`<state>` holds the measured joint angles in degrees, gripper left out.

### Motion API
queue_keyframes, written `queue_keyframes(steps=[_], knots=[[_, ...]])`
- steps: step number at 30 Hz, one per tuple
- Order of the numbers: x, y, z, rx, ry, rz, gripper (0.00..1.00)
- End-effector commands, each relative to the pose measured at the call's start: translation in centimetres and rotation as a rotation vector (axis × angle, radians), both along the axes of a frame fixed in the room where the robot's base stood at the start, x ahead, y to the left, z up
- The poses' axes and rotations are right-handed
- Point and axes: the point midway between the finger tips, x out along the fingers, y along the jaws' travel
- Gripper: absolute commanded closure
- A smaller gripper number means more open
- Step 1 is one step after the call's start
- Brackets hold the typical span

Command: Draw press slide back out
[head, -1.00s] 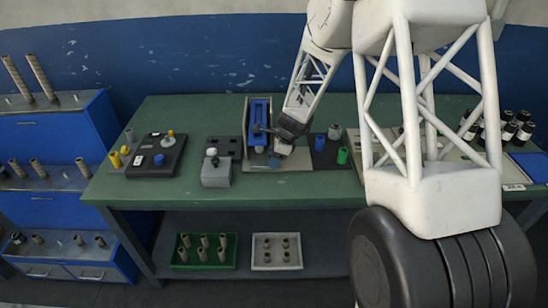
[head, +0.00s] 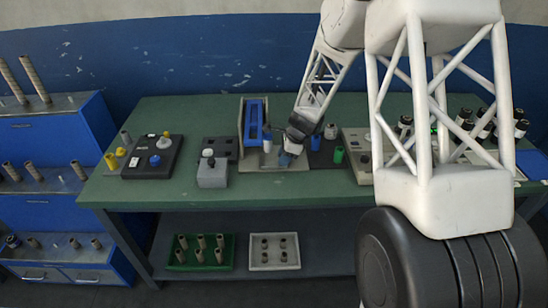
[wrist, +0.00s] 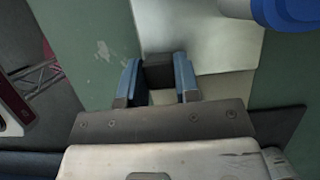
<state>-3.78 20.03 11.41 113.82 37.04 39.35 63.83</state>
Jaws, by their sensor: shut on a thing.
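The press (head: 244,124) with its blue frame stands on a pale metal base plate (head: 262,166) at the middle of the green bench. My gripper (head: 288,157) is low at the right side of the press, just over the plate's right part. In the wrist view my gripper's two blue fingers (wrist: 158,85) are shut on a dark block (wrist: 157,66), which looks like the handle of the press slide. A bright metal plate (wrist: 195,35) lies beyond it. A small pale cylinder (head: 267,146) shows at the press front. The rest of the slide is hard to make out.
A grey box with a white knob (head: 212,172) stands left of the press. A black board (head: 152,158) with a blue knob lies further left.

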Motion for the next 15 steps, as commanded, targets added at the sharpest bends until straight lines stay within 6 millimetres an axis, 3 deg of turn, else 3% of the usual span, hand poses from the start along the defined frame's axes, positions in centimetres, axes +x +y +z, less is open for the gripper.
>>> queue_keyframes(steps=[9, 15], knots=[[0.1, -5.2, 0.1, 0.000, -0.002, -0.003, 1.00], [0.1, -7.6, 0.1, 0.000, -0.002, -0.003, 1.00]])
